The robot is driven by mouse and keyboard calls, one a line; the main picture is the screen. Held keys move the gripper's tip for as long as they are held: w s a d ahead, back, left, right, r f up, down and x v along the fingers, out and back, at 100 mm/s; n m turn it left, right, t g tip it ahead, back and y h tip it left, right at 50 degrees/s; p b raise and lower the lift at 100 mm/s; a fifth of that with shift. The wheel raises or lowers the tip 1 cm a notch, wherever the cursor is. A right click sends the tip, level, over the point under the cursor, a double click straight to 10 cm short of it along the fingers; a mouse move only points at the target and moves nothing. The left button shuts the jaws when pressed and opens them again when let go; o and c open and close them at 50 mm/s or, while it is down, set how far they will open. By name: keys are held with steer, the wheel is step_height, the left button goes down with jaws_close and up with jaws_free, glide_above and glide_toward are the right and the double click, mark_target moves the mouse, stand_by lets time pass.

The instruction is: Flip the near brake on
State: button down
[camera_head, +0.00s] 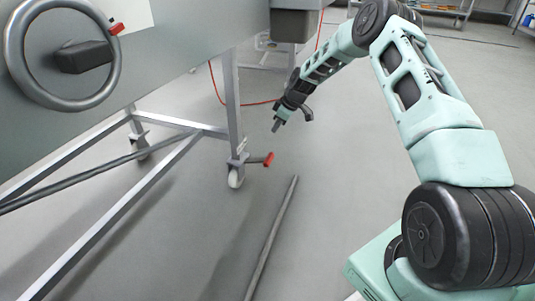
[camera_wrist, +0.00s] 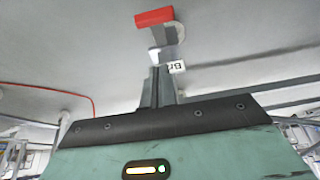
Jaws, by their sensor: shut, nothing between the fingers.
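The near brake is a lever with a red tip (camera_head: 268,159) on the caster (camera_head: 236,176) at the foot of the cart's leg. It sticks out to the right of the caster, roughly level. My gripper (camera_head: 276,125) is shut and empty. In the head view it appears above and slightly right of the red tip, with a gap between. The shut fingers (camera_wrist: 158,78) also show in the wrist view. Contact is not visible.
The grey cart frame (camera_head: 110,204) fills the left, with a handwheel (camera_head: 112,72) on its panel. Another caster (camera_head: 142,150) stands farther left. A grey bar (camera_head: 272,236) lies on the floor in front. A red cable (camera_head: 248,103) runs behind. The floor right of the brake is clear.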

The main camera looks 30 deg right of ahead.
steer(key=b, duration=0.6)
glide_above(266, 158)
step_height(266, 158, down, 9)
steer(key=shift+d+f, duration=0.1)
steer(key=shift+d, duration=0.05)
step_height(266, 158, down, 2)
steer(key=shift+s+d+f+b, duration=0.1)
steer(key=shift+s+d+b, duration=0.05)
steer(key=shift+b, duration=0.9)
steer(key=shift+s+d+f+b, duration=0.2)
steer(key=shift+s+f+b, duration=0.1)
steer(key=shift+f+b, duration=0.4)
steer(key=shift+s+f, duration=0.1)
